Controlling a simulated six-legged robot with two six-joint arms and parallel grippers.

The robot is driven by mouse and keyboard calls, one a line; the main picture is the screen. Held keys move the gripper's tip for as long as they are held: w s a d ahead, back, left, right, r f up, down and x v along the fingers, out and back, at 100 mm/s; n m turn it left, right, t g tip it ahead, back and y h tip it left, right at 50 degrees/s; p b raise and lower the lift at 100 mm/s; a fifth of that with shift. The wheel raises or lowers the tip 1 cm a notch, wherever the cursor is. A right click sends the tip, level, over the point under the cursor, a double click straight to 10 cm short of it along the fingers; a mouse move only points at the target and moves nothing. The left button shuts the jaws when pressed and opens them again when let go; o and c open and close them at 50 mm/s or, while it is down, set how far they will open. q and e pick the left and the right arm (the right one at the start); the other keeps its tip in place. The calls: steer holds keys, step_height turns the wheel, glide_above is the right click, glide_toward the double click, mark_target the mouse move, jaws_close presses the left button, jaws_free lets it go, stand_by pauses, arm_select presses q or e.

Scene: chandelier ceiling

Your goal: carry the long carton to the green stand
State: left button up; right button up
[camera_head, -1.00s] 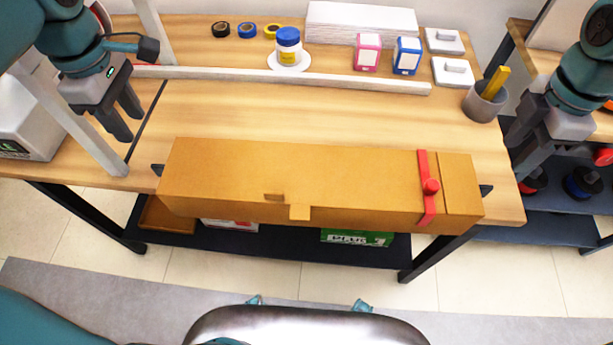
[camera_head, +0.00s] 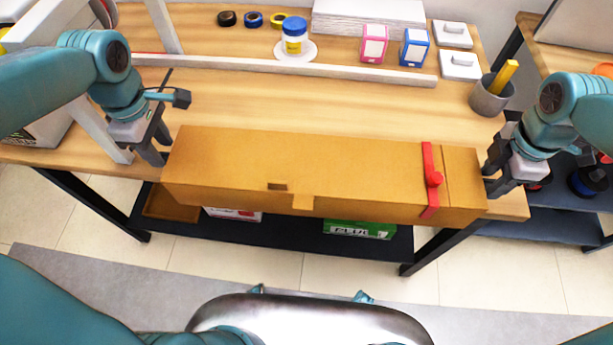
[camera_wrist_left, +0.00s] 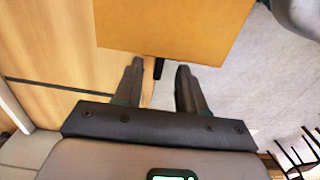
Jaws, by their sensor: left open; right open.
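The long carton (camera_head: 310,172) is a brown box with a red strap near its right end. It lies along the front edge of the wooden table. My left gripper (camera_head: 160,155) is open at the carton's left end. I see no green stand.
A white rail (camera_head: 290,66) runs across the table behind the carton. Behind it are a jar (camera_head: 294,38), a pink box (camera_head: 374,44) and a blue box (camera_head: 414,48). A grey cup (camera_head: 490,96) stands at the right. A shelf (camera_head: 290,240) holds boxes below.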

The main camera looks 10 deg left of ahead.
arm_select(q)
steer(key=shift+w+f, duration=0.1)
steer(key=shift+f, duration=2.7)
arm_select(e)
steer(key=shift+w+f, duration=0.1)
steer(key=shift+f, duration=2.65)
arm_select(q)
jaws_close()
arm_select(e)
jaws_close()
arm_select(q)
steer(key=shift+r, duration=0.1)
